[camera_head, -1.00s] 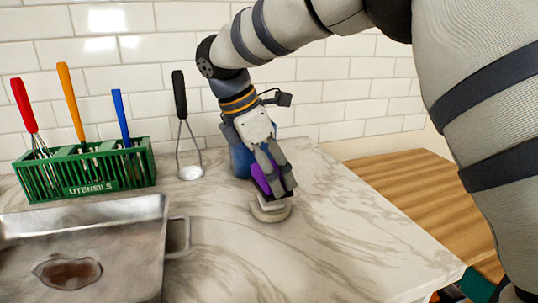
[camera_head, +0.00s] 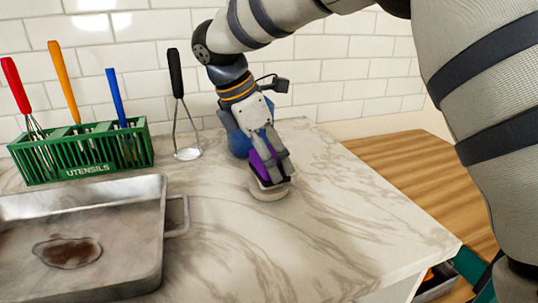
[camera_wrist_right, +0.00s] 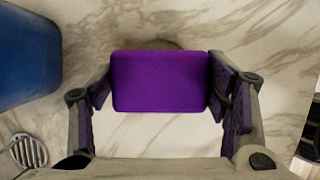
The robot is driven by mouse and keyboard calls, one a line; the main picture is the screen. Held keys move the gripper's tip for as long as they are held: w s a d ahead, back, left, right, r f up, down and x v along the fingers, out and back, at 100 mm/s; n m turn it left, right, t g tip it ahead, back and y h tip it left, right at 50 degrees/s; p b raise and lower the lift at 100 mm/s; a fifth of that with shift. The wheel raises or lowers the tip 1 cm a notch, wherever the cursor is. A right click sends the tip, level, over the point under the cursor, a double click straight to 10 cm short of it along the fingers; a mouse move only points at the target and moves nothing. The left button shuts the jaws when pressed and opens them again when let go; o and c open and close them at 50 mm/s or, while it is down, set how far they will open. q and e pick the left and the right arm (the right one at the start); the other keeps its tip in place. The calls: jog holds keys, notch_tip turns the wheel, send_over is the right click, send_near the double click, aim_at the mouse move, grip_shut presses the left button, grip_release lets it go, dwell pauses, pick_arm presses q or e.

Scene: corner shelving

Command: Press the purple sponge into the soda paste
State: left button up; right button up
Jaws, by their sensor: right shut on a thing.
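The purple sponge (camera_head: 261,154) is gripped between the fingers of my right gripper (camera_head: 272,168), which points down at the counter. In the right wrist view the sponge (camera_wrist_right: 160,82) spans the gap between the two fingers. A small pale round dish (camera_head: 268,193) sits on the counter right under the sponge. The paste itself cannot be made out, as the sponge and fingers cover the dish's top. I cannot tell whether the sponge touches what is in the dish. My left gripper is not in view.
A blue object (camera_head: 238,142) stands close behind my right gripper. A black-handled masher (camera_head: 187,152) leans on the wall. A green utensil crate (camera_head: 80,170) and a metal pan (camera_head: 120,195) with a brown stain are at left. The marble counter (camera_head: 340,220) is clear at front right.

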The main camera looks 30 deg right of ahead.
jog(key=shift+f, duration=0.55)
dwell(0.4)
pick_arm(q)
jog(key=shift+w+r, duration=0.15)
pick_arm(e)
jog(key=shift+f, duration=0.15)
dwell(0.8)
notch_tip(320, 180, up, 5)
jog(key=shift+r+p, duration=0.1)
jog(key=shift+p, duration=0.25)
jog(key=shift+r, duration=1.05)
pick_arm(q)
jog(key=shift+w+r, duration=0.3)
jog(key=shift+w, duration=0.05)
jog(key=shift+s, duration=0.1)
pick_arm(e)
jog(key=shift+f, duration=0.1)
